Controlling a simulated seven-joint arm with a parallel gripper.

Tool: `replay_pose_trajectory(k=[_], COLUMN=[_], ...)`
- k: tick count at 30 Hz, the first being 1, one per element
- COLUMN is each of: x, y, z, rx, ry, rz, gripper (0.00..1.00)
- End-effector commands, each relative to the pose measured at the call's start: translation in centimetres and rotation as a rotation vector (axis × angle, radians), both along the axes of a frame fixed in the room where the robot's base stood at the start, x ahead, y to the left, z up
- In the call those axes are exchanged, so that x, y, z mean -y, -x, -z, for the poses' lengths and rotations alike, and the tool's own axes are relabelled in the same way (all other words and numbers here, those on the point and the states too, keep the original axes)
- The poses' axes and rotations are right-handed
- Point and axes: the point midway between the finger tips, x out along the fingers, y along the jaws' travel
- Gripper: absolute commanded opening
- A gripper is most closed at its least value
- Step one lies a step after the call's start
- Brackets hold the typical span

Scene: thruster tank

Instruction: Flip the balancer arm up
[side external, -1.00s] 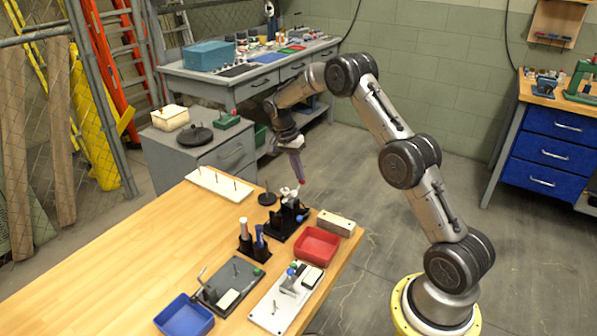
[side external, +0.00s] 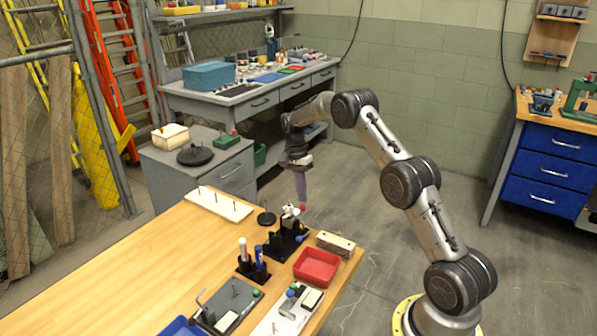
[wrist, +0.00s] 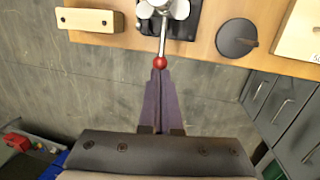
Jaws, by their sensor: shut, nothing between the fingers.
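The balancer arm is a thin metal rod (wrist: 163,38) with a red ball (wrist: 160,62) at its end, which sticks out past the table edge in the wrist view. The ball also shows in the side view (side external: 303,209), beside the black fixture (side external: 283,243) with its white hub (side external: 291,211). My gripper (wrist: 160,73) is shut and empty, with its purple fingers pointing at the ball. Its fingertips (side external: 302,205) are right at the ball in the side view; I cannot tell whether they touch it.
A wooden block (side external: 335,243) and a red tray (side external: 316,267) stand near the fixture. A round black disc (side external: 266,218) and a white board with pegs (side external: 219,205) lie on its other side. A grey drawer cabinet (side external: 200,180) stands beyond the table.

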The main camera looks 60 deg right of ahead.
Motion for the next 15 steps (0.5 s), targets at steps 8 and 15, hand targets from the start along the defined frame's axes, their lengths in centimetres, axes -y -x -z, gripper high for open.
replay_pose_trajectory(k=[8, 15], x=[1.2, 2.1], y=[-1.3, -2.2], z=[-5.5, -10.2], rx=[0.010, 0.008], ry=[0.004, 0.003], rz=[0.000, 0.000], gripper=[0.00, 0.00])
